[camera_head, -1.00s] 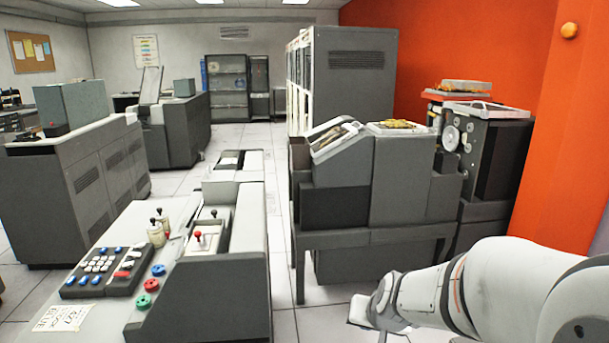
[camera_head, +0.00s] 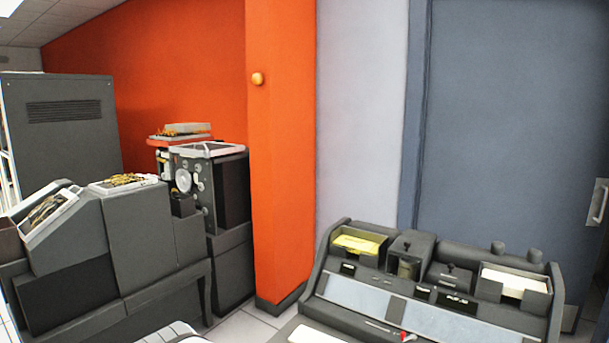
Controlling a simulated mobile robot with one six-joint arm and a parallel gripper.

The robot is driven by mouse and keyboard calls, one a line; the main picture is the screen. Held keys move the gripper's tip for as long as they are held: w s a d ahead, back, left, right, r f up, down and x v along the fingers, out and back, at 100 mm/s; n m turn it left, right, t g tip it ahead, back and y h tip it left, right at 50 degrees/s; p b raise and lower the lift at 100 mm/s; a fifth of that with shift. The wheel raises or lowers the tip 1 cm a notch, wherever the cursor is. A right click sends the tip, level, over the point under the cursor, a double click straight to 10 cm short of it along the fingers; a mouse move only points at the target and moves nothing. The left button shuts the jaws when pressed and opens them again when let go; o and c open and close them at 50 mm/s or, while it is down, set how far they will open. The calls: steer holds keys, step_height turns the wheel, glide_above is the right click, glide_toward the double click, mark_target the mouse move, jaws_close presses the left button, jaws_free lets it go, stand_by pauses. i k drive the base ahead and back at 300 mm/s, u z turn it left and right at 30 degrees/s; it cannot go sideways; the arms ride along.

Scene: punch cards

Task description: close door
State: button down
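A blue-grey door (camera_head: 510,130) stands at the right of the head view, behind a desk machine. Its metal handle (camera_head: 598,203) is at the right edge of the picture. My gripper is outside the picture. A small white piece at the bottom edge, left of centre, looks like part of my arm.
A dark card machine (camera_head: 430,285) with yellow and white card trays stands in front of the door. An orange pillar (camera_head: 282,150) is left of it. Grey machines (camera_head: 140,240) fill the left. A little floor (camera_head: 240,328) shows between them.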

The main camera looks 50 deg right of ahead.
mark_target(516, 152)
steer(key=z, duration=5.2)
steer(key=i, duration=2.25)
steer(key=u, duration=0.05)
